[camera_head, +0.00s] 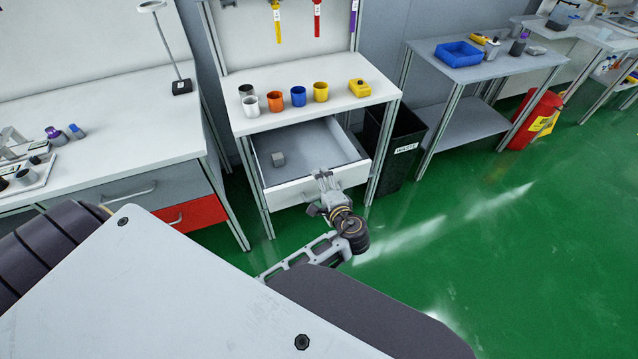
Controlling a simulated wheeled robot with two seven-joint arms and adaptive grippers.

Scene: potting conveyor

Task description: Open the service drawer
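The service drawer (290,191) has a white front and a grey inside, and it stands pulled out under the white bench with the coloured cups. A small grey block (278,158) lies in it. The gripper covers the place where a handle could be, so I see no handle. The fingers are small here, and I cannot tell whether they are closed on anything.
White, orange, blue and yellow cups stand on the bench top (225,85). A black waste bin (405,165) stands close to the drawer's right. On the left is a workbench with a red drawer (185,212). Green floor (480,235) is clear at the right.

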